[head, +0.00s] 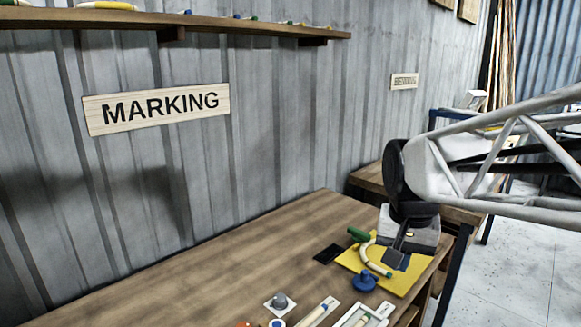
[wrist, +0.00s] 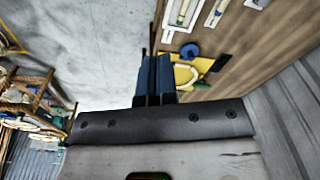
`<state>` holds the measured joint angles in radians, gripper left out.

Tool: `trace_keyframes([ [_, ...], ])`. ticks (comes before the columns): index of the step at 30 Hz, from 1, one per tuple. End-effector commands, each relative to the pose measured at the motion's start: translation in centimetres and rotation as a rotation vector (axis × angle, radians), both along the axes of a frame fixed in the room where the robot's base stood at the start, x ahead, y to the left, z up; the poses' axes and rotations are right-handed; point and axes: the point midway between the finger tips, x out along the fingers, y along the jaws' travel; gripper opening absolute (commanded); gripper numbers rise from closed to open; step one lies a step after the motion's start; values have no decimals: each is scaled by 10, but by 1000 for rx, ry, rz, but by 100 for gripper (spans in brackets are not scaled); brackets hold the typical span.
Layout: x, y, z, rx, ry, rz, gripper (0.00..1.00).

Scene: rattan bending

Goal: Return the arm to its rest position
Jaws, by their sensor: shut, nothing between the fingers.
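My gripper (head: 399,258) hangs over the right end of the wooden table in the head view, above a yellow board. Its dark blue fingers are together with nothing between them; they also show in the wrist view (wrist: 153,72). My white truss-like arm reaches in from the right edge of the head view and hides part of the background. Whether the fingertips touch anything below is hard to tell.
The yellow board (head: 405,281) carries a curved cream piece (head: 366,262) with a green end. A blue round knob (head: 364,281) and a black flat pad (head: 328,254) lie beside it. Trays (head: 322,311) sit in front. A corrugated wall and shelf (head: 250,26) stand behind.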

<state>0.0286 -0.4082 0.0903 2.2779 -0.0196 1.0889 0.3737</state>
Motion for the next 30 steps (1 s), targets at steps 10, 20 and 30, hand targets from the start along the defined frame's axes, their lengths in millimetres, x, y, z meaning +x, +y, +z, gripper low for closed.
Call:
trace_keyframes([
  [10,-79,8,-35,-26,-83,226,0],
  [20,-120,11,-61,-49,-129,360,0],
  [30,-123,11,-63,-52,-133,373,0],
])
